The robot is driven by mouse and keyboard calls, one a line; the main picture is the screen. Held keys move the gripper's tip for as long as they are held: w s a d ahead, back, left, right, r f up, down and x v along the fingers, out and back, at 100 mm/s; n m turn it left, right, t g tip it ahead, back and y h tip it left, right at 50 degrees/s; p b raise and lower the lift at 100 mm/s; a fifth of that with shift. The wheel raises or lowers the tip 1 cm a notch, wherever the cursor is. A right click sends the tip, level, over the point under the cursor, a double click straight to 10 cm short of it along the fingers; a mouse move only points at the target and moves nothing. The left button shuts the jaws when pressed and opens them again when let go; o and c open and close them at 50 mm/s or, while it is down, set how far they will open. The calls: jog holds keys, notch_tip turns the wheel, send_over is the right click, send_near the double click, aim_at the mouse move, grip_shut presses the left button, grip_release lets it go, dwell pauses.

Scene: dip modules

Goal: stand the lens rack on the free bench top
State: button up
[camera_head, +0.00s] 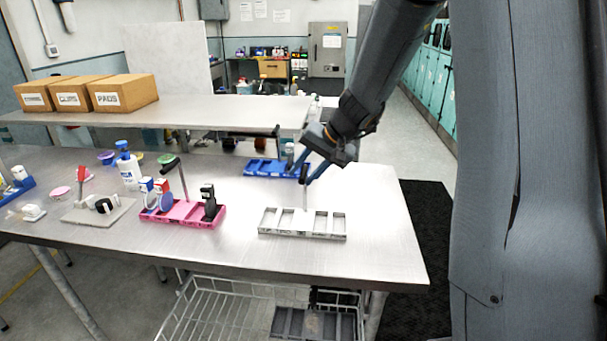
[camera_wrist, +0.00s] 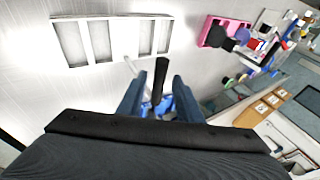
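A light grey, empty rack with several compartments stands flat on the steel bench top (camera_head: 370,215), near its front right; I take this grey rack (camera_head: 303,236) to be the lens rack. It shows at the upper left of the wrist view (camera_wrist: 110,20). A thin post rises from its far side to a black handle (camera_wrist: 160,78). My gripper (camera_head: 306,172) is over that post, pointing down. In the wrist view, my gripper's fingers (camera_wrist: 160,90) are apart on either side of the handle, with gaps visible. Contact with the handle cannot be told.
A pink rack (camera_head: 185,221) with a post and several items stands left of the grey rack. A blue rack (camera_head: 262,168) lies behind my gripper. A white bottle (camera_head: 130,175) and small items are further left. Bare bench lies right of the grey rack. A wire basket (camera_head: 215,310) hangs below.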

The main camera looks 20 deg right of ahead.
jog(key=b+v, duration=0.2)
jog(key=v, duration=0.9)
jog(key=s+a+f+n+g+h, duration=0.1)
jog(key=s+a+f+n+h, duration=0.1)
jog(key=s+f, duration=0.6)
jog(key=s+a+f+n+g+h, duration=0.2)
jog(key=s+f, duration=0.6)
jog(key=s, duration=0.4)
jog(key=shift+n+g, duration=0.3)
jog(key=shift+n, duration=0.4)
jog(key=shift+a+f, duration=0.15)
